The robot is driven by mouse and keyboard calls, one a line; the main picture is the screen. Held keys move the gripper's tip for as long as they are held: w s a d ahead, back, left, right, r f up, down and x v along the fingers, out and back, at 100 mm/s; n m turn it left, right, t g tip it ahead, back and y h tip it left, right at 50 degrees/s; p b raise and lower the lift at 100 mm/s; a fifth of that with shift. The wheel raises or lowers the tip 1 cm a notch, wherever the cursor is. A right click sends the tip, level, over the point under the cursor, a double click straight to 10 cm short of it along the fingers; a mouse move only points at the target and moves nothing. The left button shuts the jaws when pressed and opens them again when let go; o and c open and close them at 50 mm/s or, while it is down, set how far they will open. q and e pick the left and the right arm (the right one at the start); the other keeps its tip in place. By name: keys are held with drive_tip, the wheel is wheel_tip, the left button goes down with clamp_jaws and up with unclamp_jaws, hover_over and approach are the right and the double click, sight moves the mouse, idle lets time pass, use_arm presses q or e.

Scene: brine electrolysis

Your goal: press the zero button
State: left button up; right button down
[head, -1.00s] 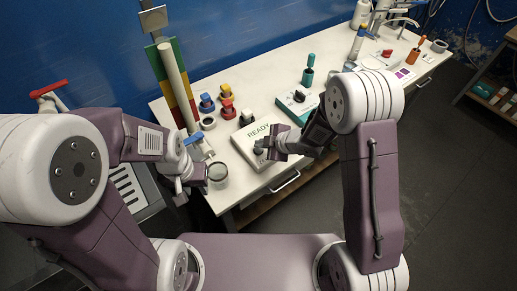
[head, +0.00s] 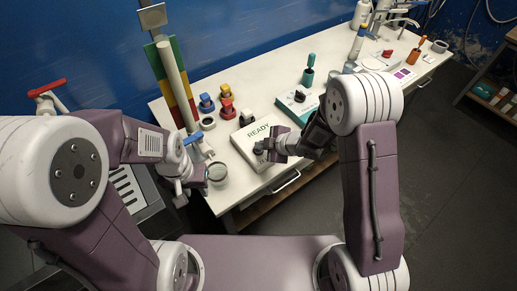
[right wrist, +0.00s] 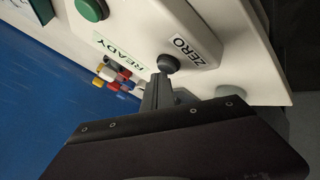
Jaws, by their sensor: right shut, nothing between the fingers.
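The white device (head: 240,143) with a READY label lies flat near the bench's front edge. In the right wrist view, a dark grey round button (right wrist: 168,63) sits beside its ZERO label (right wrist: 192,50). My right gripper (head: 262,149) is shut and empty, over the device's front part. In the right wrist view its fingertips (right wrist: 164,78) are right at the grey button; I cannot tell whether they touch it. My left gripper (head: 205,174) is left of the device, beside a round glass vessel (head: 218,173). Its jaws are too small to read.
A teal-and-white device (head: 297,103) stands right of the READY device. Red, blue and yellow stoppered items (head: 226,107) stand behind it.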

sight(261, 151)
drive_tip(key=shift+f, duration=0.25)
drive_tip(key=shift+r, duration=0.1)
idle(0.3)
drive_tip(key=shift+r+p, duration=0.75)
drive_tip(key=shift+r, duration=0.1)
drive_tip(key=shift+r, duration=0.1)
wheel_tip(261, 151, up, 5)
drive_tip(key=p, duration=0.5)
idle(0.3)
